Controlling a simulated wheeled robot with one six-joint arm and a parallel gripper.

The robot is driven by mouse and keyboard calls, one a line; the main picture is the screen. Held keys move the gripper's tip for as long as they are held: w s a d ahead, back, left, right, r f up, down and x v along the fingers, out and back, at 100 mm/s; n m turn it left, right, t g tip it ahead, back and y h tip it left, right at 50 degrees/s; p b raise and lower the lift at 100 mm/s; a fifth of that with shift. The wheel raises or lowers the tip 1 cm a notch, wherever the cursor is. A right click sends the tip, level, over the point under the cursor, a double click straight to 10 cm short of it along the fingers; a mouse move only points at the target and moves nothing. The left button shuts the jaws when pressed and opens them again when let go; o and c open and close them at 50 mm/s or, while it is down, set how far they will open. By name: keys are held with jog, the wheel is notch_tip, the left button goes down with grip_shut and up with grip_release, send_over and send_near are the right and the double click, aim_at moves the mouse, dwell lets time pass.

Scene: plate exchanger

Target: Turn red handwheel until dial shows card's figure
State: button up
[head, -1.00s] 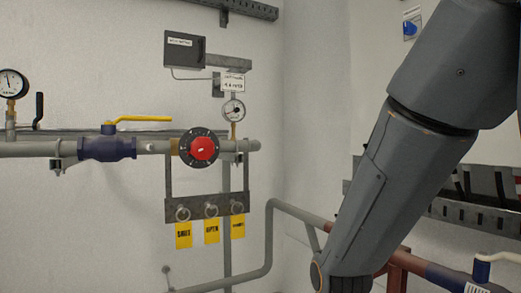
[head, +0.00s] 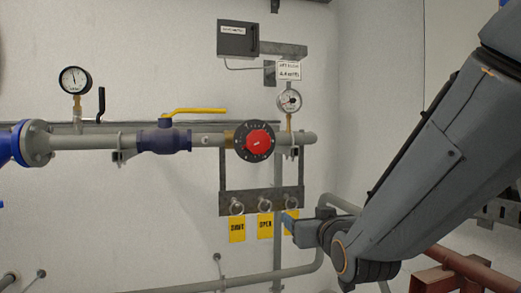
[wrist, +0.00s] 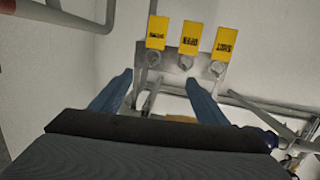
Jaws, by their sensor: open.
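The red handwheel (head: 259,142) with a black rim sits on the grey pipe in the middle of the head view. The dial (head: 290,101) stands on a brass stem just above and right of it; its reading is too small to tell. The white card (head: 289,70) hangs above the dial, its print blurred. My gripper (head: 290,226) is below and right of the handwheel, apart from it, in front of the rightmost yellow tag. In the wrist view my gripper (wrist: 160,92) shows two blue fingers spread apart with nothing held between them.
A bracket (head: 235,203) under the pipe carries yellow tags on rings; they also show upside down in the wrist view (wrist: 190,35). A valve with a yellow lever (head: 194,112) and another gauge (head: 75,80) are to the left. A grey box (head: 238,40) is above.

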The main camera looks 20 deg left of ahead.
aim_at(260, 144)
jog(key=s+a+r+n+t+y, duration=0.1)
jog(key=s+a+r+t+y, duration=0.2)
jog(key=r, duration=0.4)
jog(key=s+a+r+n+t+y, duration=0.1)
jog(key=s+a+r+y, duration=0.1)
jog(key=a+r, duration=0.5)
jog(key=shift+w+a+r+p, duration=0.45)
jog(key=shift+w+r, duration=0.2)
jog(key=shift+w, duration=0.4)
jog(key=shift+w+a+r+p, duration=0.35)
jog(key=shift+w+r+p, duration=0.25)
jog(key=shift+w, duration=0.5)
jog(key=shift+w+a+r+p, duration=0.4)
jog(key=shift+w+r, duration=0.35)
jog(key=shift+w, duration=0.3)
jog(key=c, duration=1)
jog(key=shift+f+m+t+h+b, duration=0.1)
jog(key=shift+m+t+h+b, duration=0.3)
jog(key=shift+m+b, duration=0.7)
jog(key=shift+c, duration=0.2)
jog(key=shift+m+t+h+b, duration=0.3)
jog(key=shift+m+h+b, duration=0.6)
jog(key=shift+m, duration=1.1)
